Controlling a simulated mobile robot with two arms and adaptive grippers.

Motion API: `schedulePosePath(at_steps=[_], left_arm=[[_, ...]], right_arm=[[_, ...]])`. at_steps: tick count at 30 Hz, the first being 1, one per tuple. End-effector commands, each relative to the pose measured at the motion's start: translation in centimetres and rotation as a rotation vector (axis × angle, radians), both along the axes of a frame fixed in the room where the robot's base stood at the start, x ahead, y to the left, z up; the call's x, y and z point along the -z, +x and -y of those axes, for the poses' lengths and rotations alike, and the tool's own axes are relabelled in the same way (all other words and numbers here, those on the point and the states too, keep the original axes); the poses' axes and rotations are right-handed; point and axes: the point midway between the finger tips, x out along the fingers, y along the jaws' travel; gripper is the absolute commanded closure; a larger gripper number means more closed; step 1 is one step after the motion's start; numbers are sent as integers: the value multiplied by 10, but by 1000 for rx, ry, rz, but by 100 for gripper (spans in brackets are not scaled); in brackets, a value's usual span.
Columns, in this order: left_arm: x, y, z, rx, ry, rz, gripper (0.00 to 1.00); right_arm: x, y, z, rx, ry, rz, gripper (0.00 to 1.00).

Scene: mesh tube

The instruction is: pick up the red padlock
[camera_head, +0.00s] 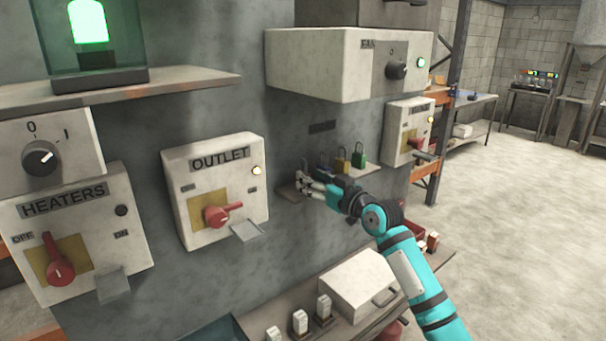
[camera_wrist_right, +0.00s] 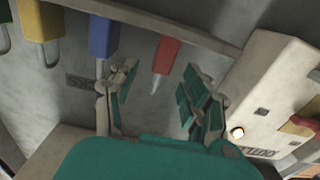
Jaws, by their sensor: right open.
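The red padlock (camera_wrist_right: 168,56) shows in the right wrist view, beside the shelf edge, with its grey shackle pointing down in that picture. My right gripper (camera_wrist_right: 160,72) is open, with one finger on each side of the padlock; a gap shows on both sides and I see no clear contact. In the head view my right gripper (camera_head: 309,184) is at the left end of the small shelf and hides the red padlock's body. My left gripper is not in view.
A blue padlock (camera_wrist_right: 103,37) stands close beside one finger, then a yellow padlock (camera_head: 342,159) and a green padlock (camera_head: 358,157) along the small shelf (camera_head: 371,168). The OUTLET box (camera_head: 228,166) projects from the wall to the left. A lower shelf (camera_head: 253,322) holds several items.

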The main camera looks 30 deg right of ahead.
Motion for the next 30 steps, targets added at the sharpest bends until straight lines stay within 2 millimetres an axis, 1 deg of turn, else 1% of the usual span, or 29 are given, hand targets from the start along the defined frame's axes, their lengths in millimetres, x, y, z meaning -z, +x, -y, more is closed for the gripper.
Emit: schedulePosePath(at_steps=[1, 3, 7, 11, 17, 27, 28, 30], left_arm=[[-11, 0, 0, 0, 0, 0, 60], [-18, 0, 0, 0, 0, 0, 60], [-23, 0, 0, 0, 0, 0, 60], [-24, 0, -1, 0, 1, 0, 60], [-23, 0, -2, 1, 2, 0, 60], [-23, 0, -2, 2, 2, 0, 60], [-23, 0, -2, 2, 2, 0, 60], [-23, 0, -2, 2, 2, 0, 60]], right_arm=[[-6, 8, -1, 0, 4, 0, 52], [-6, 20, -2, 0, 5, 0, 52], [-3, 36, -3, 0, 4, 1, 52], [-1, 43, -4, 0, 0, 0, 52], [0, 44, -4, 0, 0, 0, 52], [0, 43, -4, 0, 0, 0, 96], [0, 43, -4, 0, 0, 0, 100], [0, 43, -4, 0, 0, 0, 100]])
